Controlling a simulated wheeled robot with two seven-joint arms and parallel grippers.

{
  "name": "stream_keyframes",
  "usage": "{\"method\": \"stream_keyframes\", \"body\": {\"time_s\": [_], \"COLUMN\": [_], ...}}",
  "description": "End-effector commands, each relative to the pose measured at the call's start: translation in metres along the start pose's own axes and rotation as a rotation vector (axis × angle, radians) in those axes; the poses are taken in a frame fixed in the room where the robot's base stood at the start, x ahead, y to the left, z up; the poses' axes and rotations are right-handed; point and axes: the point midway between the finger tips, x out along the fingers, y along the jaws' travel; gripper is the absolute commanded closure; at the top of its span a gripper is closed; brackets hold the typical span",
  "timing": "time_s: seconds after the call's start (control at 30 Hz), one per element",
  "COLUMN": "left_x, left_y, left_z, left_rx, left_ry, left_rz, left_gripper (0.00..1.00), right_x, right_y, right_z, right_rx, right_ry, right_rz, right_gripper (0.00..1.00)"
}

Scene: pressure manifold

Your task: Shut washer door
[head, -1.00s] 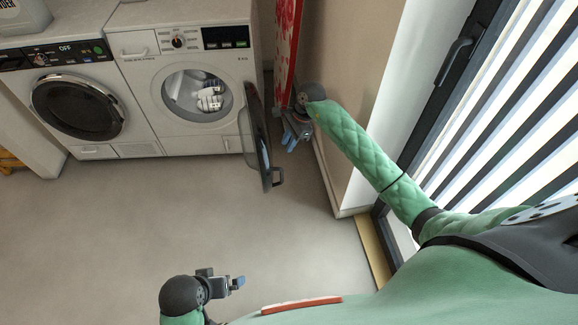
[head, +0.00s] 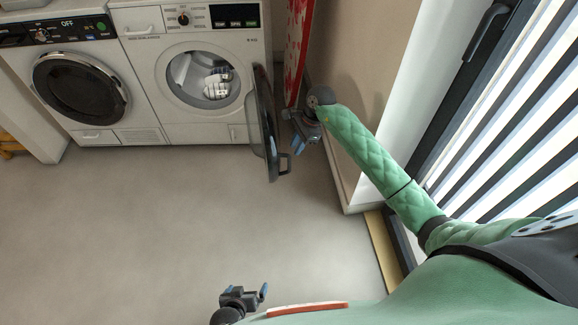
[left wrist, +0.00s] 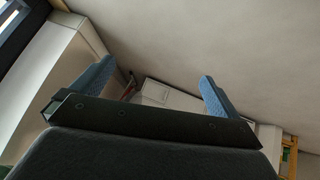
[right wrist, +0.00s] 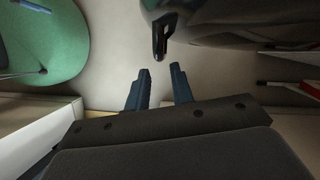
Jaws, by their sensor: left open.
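The right-hand white machine (head: 160,105) has its round door (head: 264,125) swung wide open to the right. White laundry (head: 215,85) shows inside its drum. The door's handle (head: 285,165) sticks out at the free edge. My right gripper (head: 299,146) is just right of the door, apart from it. In the right wrist view, its fingers (right wrist: 160,88) are spread with nothing between them, and the door handle (right wrist: 161,36) is just beyond the tips. My left gripper (head: 251,293) is open and empty, low near my body, far from the door; its spread fingers show in the left wrist view (left wrist: 152,88).
A second machine (head: 80,85) on the left has its dark round door shut and its display reads OFF. A red and white patterned board (head: 298,45) stands by the wall, close to my right gripper. A window with blinds is at right. The floor (head: 150,220) in front is clear.

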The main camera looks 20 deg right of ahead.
Motion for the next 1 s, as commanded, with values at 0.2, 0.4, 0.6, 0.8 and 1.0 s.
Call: {"method": "stream_keyframes", "body": {"time_s": [0.2,0.4,0.6,0.8,1.0], "left_x": [0.012,0.010,0.009,0.008,0.008], "left_y": [-0.002,-0.002,-0.001,-0.001,0.000], "left_z": [0.012,0.011,0.010,0.010,0.010], "left_rx": [-0.001,-0.001,-0.001,-0.001,-0.001], "left_ry": [0.024,0.023,0.022,0.021,0.020], "left_rz": [0.000,0.000,0.000,0.000,0.001], "left_gripper": [0.00,0.00,0.00,0.00,0.00], "right_x": [0.009,0.033,0.059,0.077,0.082], "right_y": [0.000,0.000,0.000,0.000,0.000], "right_z": [-0.001,0.000,-0.001,-0.001,-0.002], "right_rx": [0.001,0.001,0.001,0.000,0.000], "right_ry": [-0.001,-0.004,-0.003,-0.001,0.001], "right_rz": [0.000,0.001,0.001,0.000,0.000], "right_gripper": [0.77,0.77,0.77,0.77,0.77]}}
